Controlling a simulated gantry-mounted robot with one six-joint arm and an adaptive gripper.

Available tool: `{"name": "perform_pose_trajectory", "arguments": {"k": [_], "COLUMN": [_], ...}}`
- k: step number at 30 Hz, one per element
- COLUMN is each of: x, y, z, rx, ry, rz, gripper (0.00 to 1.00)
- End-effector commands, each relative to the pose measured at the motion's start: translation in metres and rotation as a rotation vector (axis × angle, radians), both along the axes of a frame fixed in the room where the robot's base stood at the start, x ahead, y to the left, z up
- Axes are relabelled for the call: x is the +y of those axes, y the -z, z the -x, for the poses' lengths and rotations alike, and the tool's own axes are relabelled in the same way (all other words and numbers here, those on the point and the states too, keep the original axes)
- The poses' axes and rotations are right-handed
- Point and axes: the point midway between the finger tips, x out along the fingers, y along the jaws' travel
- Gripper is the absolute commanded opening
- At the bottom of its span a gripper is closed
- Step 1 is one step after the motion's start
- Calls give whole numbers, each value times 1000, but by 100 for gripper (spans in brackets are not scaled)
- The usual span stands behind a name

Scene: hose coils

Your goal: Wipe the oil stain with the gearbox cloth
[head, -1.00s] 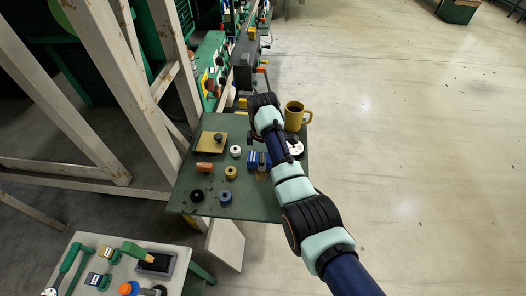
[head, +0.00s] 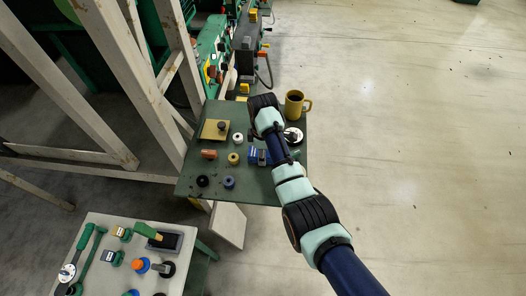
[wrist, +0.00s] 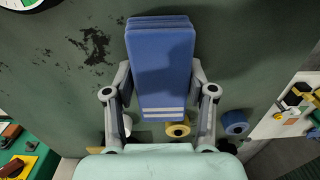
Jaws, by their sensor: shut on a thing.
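The gearbox cloth (wrist: 160,62) is a folded blue pad with pale stripes near its lower end, seen in the wrist view. My gripper (wrist: 160,100) is shut on it, with one finger at each side. In the head view a blue part of the cloth (head: 253,155) shows beside my arm, which hides most of the gripper. The oil stain (wrist: 92,47) is a set of dark, broken blotches on the green tabletop, left of the cloth in the wrist view. The cloth does not cover these blotches. I cannot tell whether it touches the tabletop.
The green table (head: 265,190) bears a yellow mug (head: 295,103), a white ring (head: 238,138), a yellow ring (head: 233,159), a blue ring (head: 229,182), a black ring (head: 202,181) and an orange block (head: 208,154). A pale tool table (head: 103,222) stands at lower left.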

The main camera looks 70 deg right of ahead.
Motion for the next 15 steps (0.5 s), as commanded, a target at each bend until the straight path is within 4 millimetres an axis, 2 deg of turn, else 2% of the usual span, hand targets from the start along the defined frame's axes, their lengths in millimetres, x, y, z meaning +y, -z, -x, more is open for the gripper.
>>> {"name": "perform_pose_trajectory", "arguments": {"k": [7,15], "x": [5,28], "y": [-1,1], "z": [1,9], "rx": [0,0], "ry": [-1,-1], "rz": [-1,-1], "gripper": [28,28]}}
